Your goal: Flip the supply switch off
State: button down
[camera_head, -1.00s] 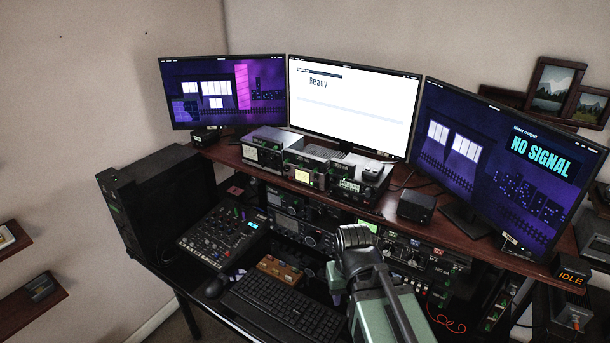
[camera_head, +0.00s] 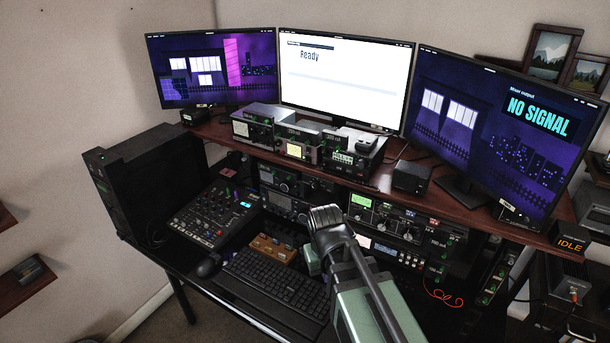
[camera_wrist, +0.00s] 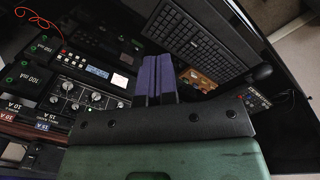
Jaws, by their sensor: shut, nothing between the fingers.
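My gripper (camera_wrist: 158,80) shows in the wrist view as two purple fingers pressed together with nothing between them. The fingers point toward the desk, between the keyboard and the equipment rack. A rack of power and radio units (camera_wrist: 85,85) with knobs, a lit display and labels such as "10 A" and "100 mA" lies left of the fingers, apart from them. The same rack shows in the head view (camera_head: 405,228) right of my arm. I cannot tell which small control is the supply switch. In the head view my arm hides the fingertips.
A keyboard (camera_head: 275,282), an orange-brown pedal box (camera_head: 272,248) and a mixer (camera_head: 215,213) lie on the desk. Three monitors (camera_head: 345,80) stand on the shelf above; the right one reads "NO SIGNAL".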

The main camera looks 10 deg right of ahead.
aim_at(308, 158)
jog(key=w+f+n+t+h+b, duration=0.1)
jog(key=w+f+h+b, duration=0.25)
jog(key=w+f, duration=0.35)
jog(key=w+a+f+n+t+h+b, duration=0.15)
jog(key=w+t+h+b, duration=0.4)
jog(key=w, duration=0.75)
jog(key=w+a+r+n+t+h+b, duration=0.1)
jog(key=w+a+r+n+t, duration=0.2)
jog(key=w+r, duration=0.3)
jog(key=w+a+r+n+t+h+b, duration=0.1)
jog(key=w+a+r+n+t+b, duration=0.1)
jog(key=w+r+t, duration=0.3)
jog(key=shift+w+a+r+n+h, duration=0.3)
jog(key=shift+w+a+r+n, duration=0.2)
jog(key=shift+w+a+n, duration=0.2)
jog(key=shift+d, duration=0.1)
jog(key=p+x, duration=0.1)
jog(key=x, duration=1.3)
jog(key=shift+p, duration=0.35)
